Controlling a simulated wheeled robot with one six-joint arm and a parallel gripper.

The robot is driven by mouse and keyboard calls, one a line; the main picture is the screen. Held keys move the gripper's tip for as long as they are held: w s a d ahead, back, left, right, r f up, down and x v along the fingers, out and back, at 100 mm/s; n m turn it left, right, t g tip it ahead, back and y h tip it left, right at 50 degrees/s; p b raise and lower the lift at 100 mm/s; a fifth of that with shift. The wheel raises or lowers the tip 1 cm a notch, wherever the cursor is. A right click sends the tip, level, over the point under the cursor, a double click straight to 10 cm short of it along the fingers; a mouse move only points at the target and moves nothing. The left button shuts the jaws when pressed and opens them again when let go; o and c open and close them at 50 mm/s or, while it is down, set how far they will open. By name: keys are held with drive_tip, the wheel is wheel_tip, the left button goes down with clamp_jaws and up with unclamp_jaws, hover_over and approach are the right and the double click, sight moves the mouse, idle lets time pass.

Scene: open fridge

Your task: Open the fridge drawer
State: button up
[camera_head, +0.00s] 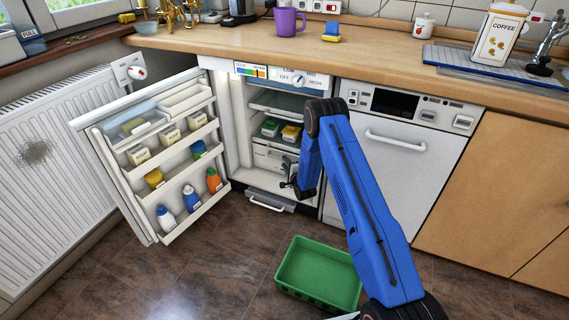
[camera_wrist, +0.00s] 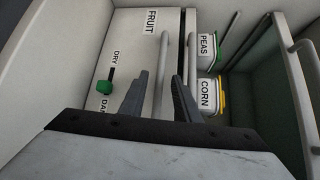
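The fridge drawer is a white front labelled FRUIT (camera_wrist: 150,22), with a green slider between DRY and a partly hidden label. In the head view its front (camera_head: 267,158) shows low inside the open fridge, partly hidden by my arm. It looks shut. In the wrist view a pale bar handle (camera_wrist: 164,60) runs along the drawer front. My gripper (camera_wrist: 161,76) is open, its two dark fingers either side of the handle's line. I cannot tell whether they touch it. In the head view my gripper (camera_head: 290,184) is small and dark at the fridge opening.
The fridge door (camera_head: 150,160) stands open at left, its racks holding bottles and tubs. Tubs labelled PEAS (camera_wrist: 208,48) and CORN (camera_wrist: 208,94) sit on the shelf above the drawer. A green crate (camera_head: 318,275) stands on the floor in front. A dishwasher (camera_head: 385,165) is at right.

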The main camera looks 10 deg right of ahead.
drive_tip(key=shift+w+a+f, duration=0.15)
drive_tip(key=shift+w, duration=0.55)
drive_tip(key=shift+c, duration=0.3)
clamp_jaws()
drive_tip(key=shift+s+a, duration=0.1)
